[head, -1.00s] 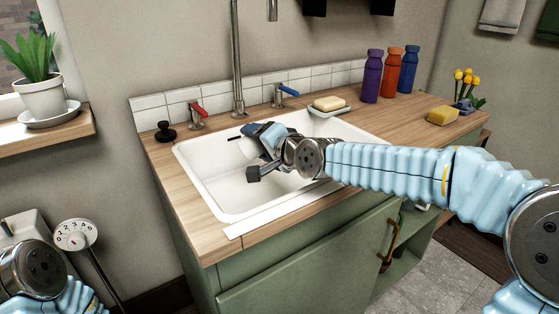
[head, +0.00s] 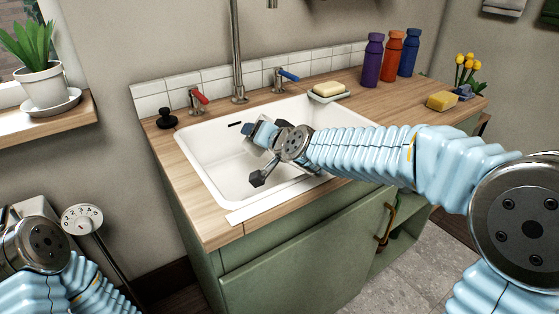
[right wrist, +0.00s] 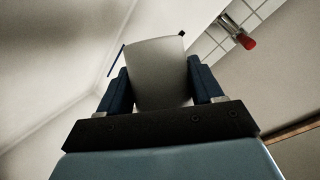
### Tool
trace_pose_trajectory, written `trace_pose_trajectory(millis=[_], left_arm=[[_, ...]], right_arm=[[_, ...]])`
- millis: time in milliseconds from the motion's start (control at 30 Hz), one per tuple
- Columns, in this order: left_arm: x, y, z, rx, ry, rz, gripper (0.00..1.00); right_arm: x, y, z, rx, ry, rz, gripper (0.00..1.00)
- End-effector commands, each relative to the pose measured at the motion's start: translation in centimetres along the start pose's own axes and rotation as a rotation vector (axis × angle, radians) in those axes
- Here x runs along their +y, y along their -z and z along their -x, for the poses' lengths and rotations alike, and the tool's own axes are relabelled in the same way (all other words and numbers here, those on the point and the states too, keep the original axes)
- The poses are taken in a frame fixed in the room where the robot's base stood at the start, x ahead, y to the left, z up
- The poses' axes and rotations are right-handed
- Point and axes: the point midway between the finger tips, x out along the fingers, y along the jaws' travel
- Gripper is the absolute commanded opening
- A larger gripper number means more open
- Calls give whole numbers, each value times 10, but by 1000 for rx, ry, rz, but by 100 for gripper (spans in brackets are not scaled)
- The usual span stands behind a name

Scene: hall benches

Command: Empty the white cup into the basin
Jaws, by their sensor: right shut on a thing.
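The white cup (right wrist: 155,70) is between the two dark blue fingers of my right gripper (right wrist: 160,88) in the right wrist view, and the gripper is shut on it. In the head view my right gripper (head: 264,133) holds the cup over the white basin (head: 212,165), towards its back and middle. The cup is mostly hidden there by the fingers and wrist, and it appears tilted. Its mouth and contents do not show. Only my left arm's wrist part is at the lower left; its fingers are outside the picture.
A tall tap (head: 237,60) stands behind the basin, between a red handle (head: 198,97) and a blue handle (head: 286,76). A soap dish (head: 330,97), bottles (head: 390,55) and a yellow sponge (head: 441,101) are to the right. A black stopper (head: 166,119) is at the left.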

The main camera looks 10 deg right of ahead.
Motion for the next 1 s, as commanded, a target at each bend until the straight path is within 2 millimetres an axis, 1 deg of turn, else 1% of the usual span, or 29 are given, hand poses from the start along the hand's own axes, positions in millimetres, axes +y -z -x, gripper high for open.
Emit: trace_pose_trajectory(millis=[67,200,300,433,567,700,800,1000], left_arm=[[0,0,0,0,0,0,43],[0,0,0,0,0,0,43],[0,0,0,0,0,0,43],[0,0,0,0,0,0,43],[0,0,-1,0,0,0,43],[-2,0,-4,0,0,0,43],[-1,0,-2,0,0,0,43],[0,0,0,0,0,0,43]], right_arm=[[-1,-2,0,5,-18,59,34],[5,-5,-2,20,-69,179,34],[9,-4,-2,27,-90,226,34],[7,-1,-1,29,-104,260,34],[-4,12,7,41,-125,325,34],[-15,29,16,55,-164,419,34],[-20,41,21,60,-188,470,34],[-25,50,27,66,-213,524,34]])
